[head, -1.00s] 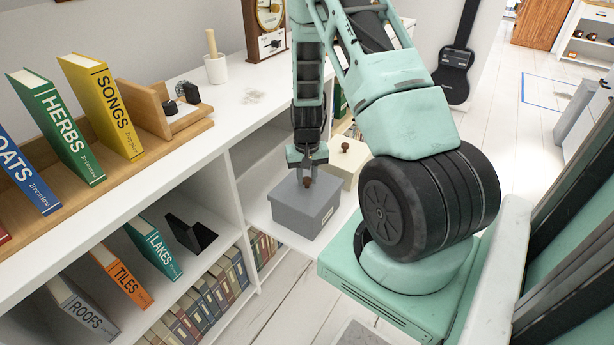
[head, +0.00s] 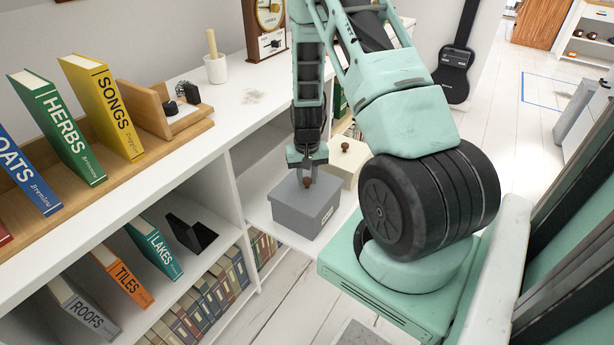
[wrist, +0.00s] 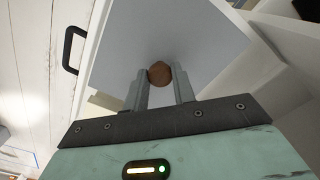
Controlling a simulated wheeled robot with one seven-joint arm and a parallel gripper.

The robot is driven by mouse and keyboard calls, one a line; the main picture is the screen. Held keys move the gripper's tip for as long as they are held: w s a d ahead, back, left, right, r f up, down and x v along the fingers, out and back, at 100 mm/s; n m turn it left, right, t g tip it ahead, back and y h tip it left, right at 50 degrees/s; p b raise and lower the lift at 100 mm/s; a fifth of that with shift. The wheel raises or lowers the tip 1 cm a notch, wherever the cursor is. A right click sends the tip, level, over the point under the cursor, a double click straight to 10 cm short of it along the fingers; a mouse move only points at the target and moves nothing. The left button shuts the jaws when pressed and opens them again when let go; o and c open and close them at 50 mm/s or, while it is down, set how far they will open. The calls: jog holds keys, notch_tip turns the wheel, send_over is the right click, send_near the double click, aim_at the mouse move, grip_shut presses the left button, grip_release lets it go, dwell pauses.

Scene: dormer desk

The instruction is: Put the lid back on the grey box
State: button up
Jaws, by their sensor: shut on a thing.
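The grey box (head: 300,218) stands on a white shelf board, with a pale label on its side. Its grey lid (head: 286,189) is level over the box's top and looks lined up with it; I cannot tell whether a thin gap is left. My gripper (head: 306,178) points down at the lid's middle and is shut on its round brown knob. In the wrist view the two fingers of my gripper (wrist: 160,75) press the brown knob (wrist: 160,72) from both sides, with the grey lid (wrist: 200,35) behind it. The inside of the box is hidden.
A cream box (head: 348,160) with a brown knob stands close behind the grey box. The white bookcase (head: 232,190) with several books is at left. A black handle (wrist: 72,50) shows beside the lid.

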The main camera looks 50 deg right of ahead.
jog(key=shift+f+b, duration=0.6)
jog(key=shift+f, duration=0.45)
dwell(1.2)
jog(key=o, duration=1.5)
jog(key=shift+o, duration=0.2)
jog(key=shift+r+p, duration=2.95)
jog(key=shift+r, duration=0.6)
grip_shut()
